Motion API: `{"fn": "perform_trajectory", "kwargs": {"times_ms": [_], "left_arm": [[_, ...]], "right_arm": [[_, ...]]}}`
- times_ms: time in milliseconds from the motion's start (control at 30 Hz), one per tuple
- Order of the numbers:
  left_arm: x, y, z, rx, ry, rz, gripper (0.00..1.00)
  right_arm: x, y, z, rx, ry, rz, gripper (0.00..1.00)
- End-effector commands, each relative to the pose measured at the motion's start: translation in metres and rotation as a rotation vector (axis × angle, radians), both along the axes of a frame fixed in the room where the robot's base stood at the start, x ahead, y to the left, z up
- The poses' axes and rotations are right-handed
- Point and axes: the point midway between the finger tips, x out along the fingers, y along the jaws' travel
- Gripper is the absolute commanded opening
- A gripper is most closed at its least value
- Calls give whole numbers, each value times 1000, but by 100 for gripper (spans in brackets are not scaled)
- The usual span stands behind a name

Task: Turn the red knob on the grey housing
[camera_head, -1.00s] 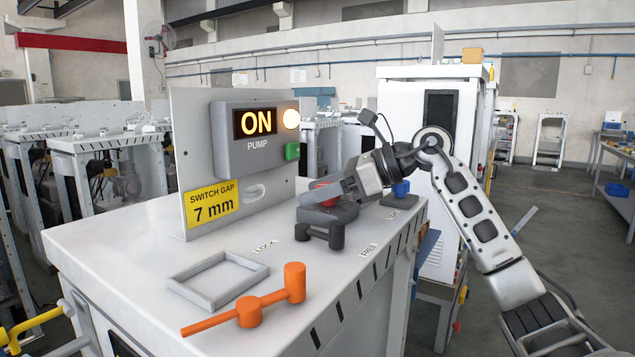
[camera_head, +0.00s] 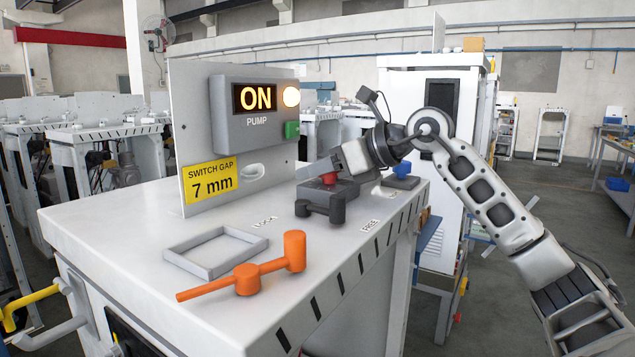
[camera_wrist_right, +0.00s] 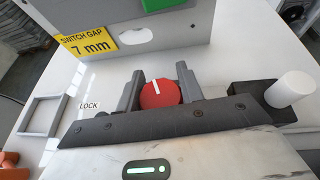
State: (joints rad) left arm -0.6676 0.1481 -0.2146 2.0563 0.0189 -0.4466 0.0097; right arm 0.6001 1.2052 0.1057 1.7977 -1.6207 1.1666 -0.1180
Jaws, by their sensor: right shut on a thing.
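The red knob (camera_head: 328,178) sits on the dark grey housing (camera_head: 345,192) on the white bench top. In the right wrist view the red knob (camera_wrist_right: 158,94) is a round disc with a white pointer line near its top, tilted slightly left. My right gripper (camera_head: 327,168) is at the knob from the back right. In the wrist view its two grey fingers (camera_wrist_right: 158,86) stand on either side of the knob, shut on it. The gripper's own body hides most of the housing in that view. My left gripper is not in view.
A panel (camera_head: 255,110) behind reads ON, PUMP, with a lit lamp. An orange lever (camera_head: 246,279) and an open grey frame (camera_head: 214,252) lie at the front left.

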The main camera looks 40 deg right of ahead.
Motion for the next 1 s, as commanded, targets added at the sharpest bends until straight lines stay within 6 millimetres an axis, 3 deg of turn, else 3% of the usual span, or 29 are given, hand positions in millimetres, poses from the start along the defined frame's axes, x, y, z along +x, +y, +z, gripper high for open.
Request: {"fn": "perform_trajectory", "kwargs": {"times_ms": [200,567,600,667,1000], "left_arm": [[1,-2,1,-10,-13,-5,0],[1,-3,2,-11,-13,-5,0],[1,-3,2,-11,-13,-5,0],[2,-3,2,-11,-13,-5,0],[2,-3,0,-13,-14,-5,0]], "right_arm": [[1,-2,0,-5,-1,-152,14],[1,-3,0,2,-1,-178,14],[1,-3,0,2,-1,-178,40],[1,-3,0,2,0,-177,57],[-1,-4,0,2,-1,-177,59]]}}
